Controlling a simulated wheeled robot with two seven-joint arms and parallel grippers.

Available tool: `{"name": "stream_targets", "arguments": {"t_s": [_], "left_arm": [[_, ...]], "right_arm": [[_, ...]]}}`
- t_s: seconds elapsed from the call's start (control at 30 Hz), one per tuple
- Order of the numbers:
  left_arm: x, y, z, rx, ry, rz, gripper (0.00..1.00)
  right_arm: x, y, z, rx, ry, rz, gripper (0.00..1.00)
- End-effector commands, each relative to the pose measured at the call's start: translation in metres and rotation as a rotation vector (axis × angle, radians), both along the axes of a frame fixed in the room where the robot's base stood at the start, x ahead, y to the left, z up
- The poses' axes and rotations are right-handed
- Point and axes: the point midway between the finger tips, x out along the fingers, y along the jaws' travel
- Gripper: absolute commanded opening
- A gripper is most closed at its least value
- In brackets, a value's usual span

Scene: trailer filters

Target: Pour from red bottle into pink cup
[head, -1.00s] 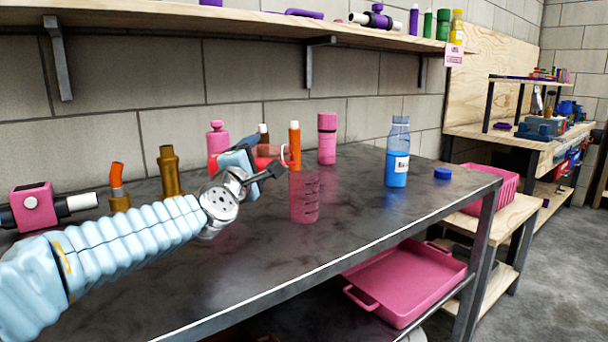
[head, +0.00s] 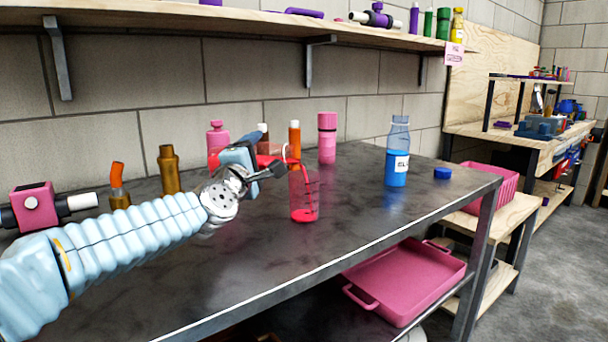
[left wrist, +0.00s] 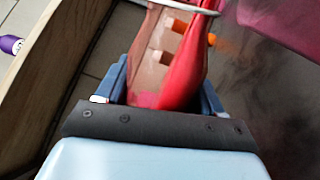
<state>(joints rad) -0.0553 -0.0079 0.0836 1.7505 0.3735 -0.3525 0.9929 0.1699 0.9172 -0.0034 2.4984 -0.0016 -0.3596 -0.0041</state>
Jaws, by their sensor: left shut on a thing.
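The pink cup (head: 304,196) is a clear pink beaker standing upright on the dark table, with red liquid in its bottom. My left gripper (head: 270,170) is shut on the red bottle (head: 266,160), tilted with its mouth above the cup's left rim. A thin red stream falls from the mouth into the cup. In the left wrist view the see-through bottle (left wrist: 183,75) lies between the fingers, with red liquid along its lower side. In the head view the gripper hides part of the bottle. My right gripper is not in view.
Behind the cup stand an orange bottle (head: 294,140) and a pink bottle (head: 327,138). A blue bottle (head: 397,152) and a blue cap (head: 443,173) are to the right. Brass parts (head: 169,170) stand left. The table front is clear.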

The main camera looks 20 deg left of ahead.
Motion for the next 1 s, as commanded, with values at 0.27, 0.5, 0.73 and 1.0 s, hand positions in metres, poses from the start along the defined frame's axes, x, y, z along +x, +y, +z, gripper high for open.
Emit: {"name": "stream_targets", "arguments": {"t_s": [0.27,0.5,0.73,1.0], "left_arm": [[-0.0003,0.0001,0.0019,0.009,-0.002,0.001,0.25],[-0.0003,0.0000,0.0025,0.016,-0.002,0.001,0.25],[-0.0003,-0.0002,0.0031,0.022,-0.001,0.001,0.25],[-0.0003,-0.0003,0.0038,0.030,-0.001,0.000,0.25]], "right_arm": [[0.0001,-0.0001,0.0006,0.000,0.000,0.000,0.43],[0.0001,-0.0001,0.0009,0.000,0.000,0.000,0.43],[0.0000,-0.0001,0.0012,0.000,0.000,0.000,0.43],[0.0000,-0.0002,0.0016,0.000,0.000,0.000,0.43]]}}
